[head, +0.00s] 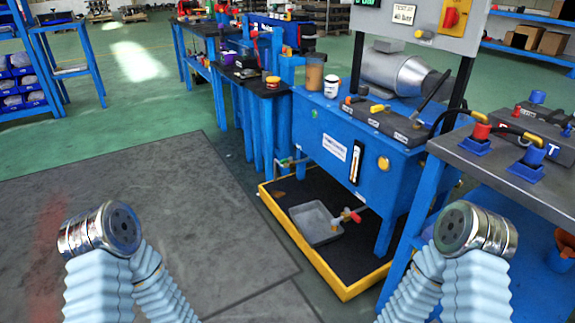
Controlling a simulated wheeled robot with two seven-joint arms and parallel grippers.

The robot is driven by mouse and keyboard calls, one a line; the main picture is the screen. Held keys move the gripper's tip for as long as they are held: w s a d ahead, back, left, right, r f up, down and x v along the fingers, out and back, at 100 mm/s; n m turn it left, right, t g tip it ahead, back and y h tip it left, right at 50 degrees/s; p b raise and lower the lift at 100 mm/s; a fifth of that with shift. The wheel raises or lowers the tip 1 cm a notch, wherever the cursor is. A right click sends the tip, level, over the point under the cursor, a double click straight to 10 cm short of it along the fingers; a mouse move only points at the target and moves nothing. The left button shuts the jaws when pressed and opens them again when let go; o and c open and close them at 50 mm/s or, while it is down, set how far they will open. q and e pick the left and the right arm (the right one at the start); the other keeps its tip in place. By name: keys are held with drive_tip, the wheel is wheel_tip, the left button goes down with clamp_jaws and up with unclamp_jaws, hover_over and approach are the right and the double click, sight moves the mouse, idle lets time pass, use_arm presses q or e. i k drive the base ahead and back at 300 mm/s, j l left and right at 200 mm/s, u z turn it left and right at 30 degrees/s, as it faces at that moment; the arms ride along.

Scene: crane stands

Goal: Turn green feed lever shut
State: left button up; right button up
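I cannot make out a clearly green lever. A small pipe fitting with a greenish-grey handle (288,161) sticks out low on the left end of the blue tank unit (325,135); it is too small to tell its setting. A red-handled valve (348,215) shows under the tank, above a grey tray (316,222). Several levers with coloured knobs, including a black lever (432,95), stand on the dark manifold block (385,122) on the tank top. Only bent links of my two arms show at the bottom left and right; neither gripper is visible.
A yellow-edged drip pan (318,262) lies under the tank. At right, a grey-topped bench (475,160) carries red and blue couplings. A control panel (425,20) stands above the tank. Blue workbenches (235,75) run behind. A dark floor mat (170,215) lies clear at left.

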sight(282, 162)
drive_tip(key=i+z, duration=0.1)
drive_tip(key=z, duration=0.15)
drive_tip(key=i+z, duration=0.1)
drive_tip(key=z, duration=0.15)
drive_tip(key=i+j+z, duration=0.4)
drive_tip(key=j+z, duration=0.25)
drive_tip(key=i+j+z, duration=0.15)
drive_tip(key=j+z, duration=0.15)
